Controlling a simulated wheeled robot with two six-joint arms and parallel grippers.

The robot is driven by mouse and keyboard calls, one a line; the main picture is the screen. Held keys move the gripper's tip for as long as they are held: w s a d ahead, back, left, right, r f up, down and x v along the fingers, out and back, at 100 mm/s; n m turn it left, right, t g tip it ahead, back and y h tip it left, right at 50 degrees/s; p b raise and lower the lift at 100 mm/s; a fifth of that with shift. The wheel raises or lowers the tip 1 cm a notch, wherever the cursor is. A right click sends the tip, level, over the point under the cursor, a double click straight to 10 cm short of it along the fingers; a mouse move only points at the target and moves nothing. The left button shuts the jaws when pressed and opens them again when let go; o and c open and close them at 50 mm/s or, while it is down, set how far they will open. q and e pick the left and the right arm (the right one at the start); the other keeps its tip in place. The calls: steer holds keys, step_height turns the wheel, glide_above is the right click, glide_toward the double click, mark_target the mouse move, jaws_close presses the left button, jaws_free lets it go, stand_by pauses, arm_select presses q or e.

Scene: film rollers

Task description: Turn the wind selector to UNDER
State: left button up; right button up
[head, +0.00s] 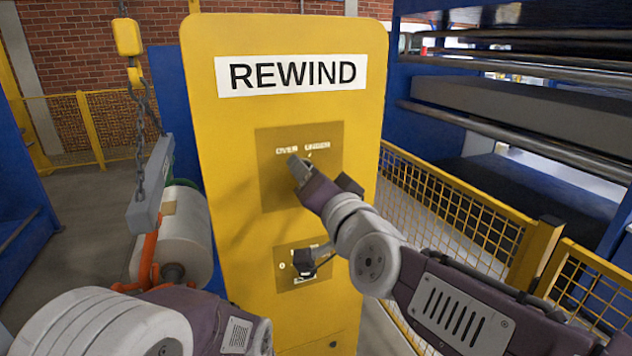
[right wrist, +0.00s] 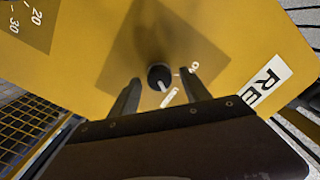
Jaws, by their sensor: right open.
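The wind selector is a black round knob with a white pointer mark (right wrist: 159,76) on a square plate (head: 330,180) of the yellow panel. The plate carries the labels OVER (head: 287,150) and UNDER (head: 317,146). In the right wrist view the pointer is turned toward the lower label (right wrist: 170,97), which by the layout is UNDER. My right gripper (head: 300,168) is open at the plate and hides the knob in the head view. Its two fingers (right wrist: 160,80) lie either side of the knob, with gaps showing. My left gripper is out of view.
A lower plate (head: 285,255) on the panel has a black control (head: 303,262) beneath my right arm. A white film roll (head: 186,238) and a hanging chain hoist (head: 128,38) stand left of the panel. Yellow mesh fencing (head: 455,205) is at right.

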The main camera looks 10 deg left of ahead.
steer(key=p+v, duration=0.6)
steer(key=v, duration=0.2)
steer(key=shift+s, duration=0.15)
steer(key=shift+d, duration=0.2)
